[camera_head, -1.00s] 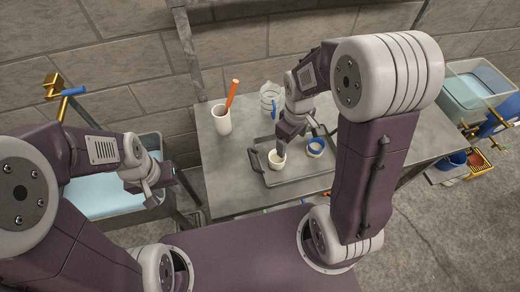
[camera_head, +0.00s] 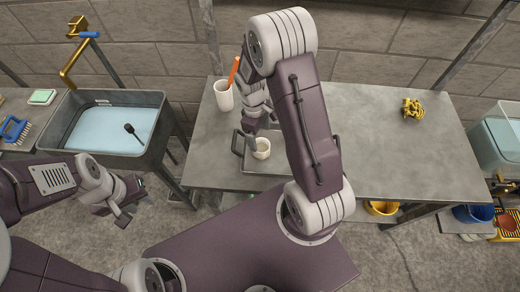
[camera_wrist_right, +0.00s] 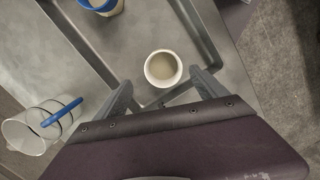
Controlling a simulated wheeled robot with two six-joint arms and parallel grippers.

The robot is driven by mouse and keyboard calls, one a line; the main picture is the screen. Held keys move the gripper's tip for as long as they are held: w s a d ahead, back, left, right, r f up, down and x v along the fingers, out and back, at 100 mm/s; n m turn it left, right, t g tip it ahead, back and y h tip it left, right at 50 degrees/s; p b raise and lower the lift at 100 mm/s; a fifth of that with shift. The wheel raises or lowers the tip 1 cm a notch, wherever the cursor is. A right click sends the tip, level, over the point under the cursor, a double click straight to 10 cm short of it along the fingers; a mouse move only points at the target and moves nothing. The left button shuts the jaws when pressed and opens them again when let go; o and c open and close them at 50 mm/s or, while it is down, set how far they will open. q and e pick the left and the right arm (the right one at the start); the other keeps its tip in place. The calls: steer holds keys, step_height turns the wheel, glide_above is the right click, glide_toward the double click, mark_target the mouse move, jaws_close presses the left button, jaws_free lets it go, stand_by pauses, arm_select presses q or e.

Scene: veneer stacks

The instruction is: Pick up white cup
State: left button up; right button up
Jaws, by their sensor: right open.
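A small white cup (camera_head: 262,149) stands upright on a grey tray (camera_head: 262,167) on the metal table. In the right wrist view, the cup (camera_wrist_right: 163,69) shows from above, with a pale grey-beige inside. My right gripper (camera_head: 249,131) is open right at the cup. In the wrist view, its fingertips (camera_wrist_right: 162,80) lie on either side of the cup's near part, with gaps visible; I see no grip. My left gripper (camera_head: 131,205) hangs away from the table at the left, and its jaws are too small to judge.
A taller white beaker (camera_head: 223,96) with an orange-handled tool stands behind the tray. A blue-rimmed cup (camera_wrist_right: 104,6) and a clear jug (camera_wrist_right: 33,128) are near the gripper. A yellow object (camera_head: 413,108) lies at right; the table's middle right is clear. A sink (camera_head: 112,130) stands left.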

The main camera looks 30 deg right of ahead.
mark_target(261, 146)
steer(key=shift+s+d+f, duration=0.1)
steer(key=shift+s+f, duration=0.05)
steer(key=shift+f, duration=0.3)
steer(key=shift+s+d+f, duration=0.1)
steer(key=shift+f, duration=0.35)
steer(key=f, duration=0.4)
steer(key=shift+s+a, duration=0.25)
steer(key=shift+s, duration=0.05)
steer(key=shift+d+f, duration=0.1)
steer(key=shift+f, duration=0.3)
steer(key=c, duration=1.4)
steer(key=shift+r, duration=0.1)
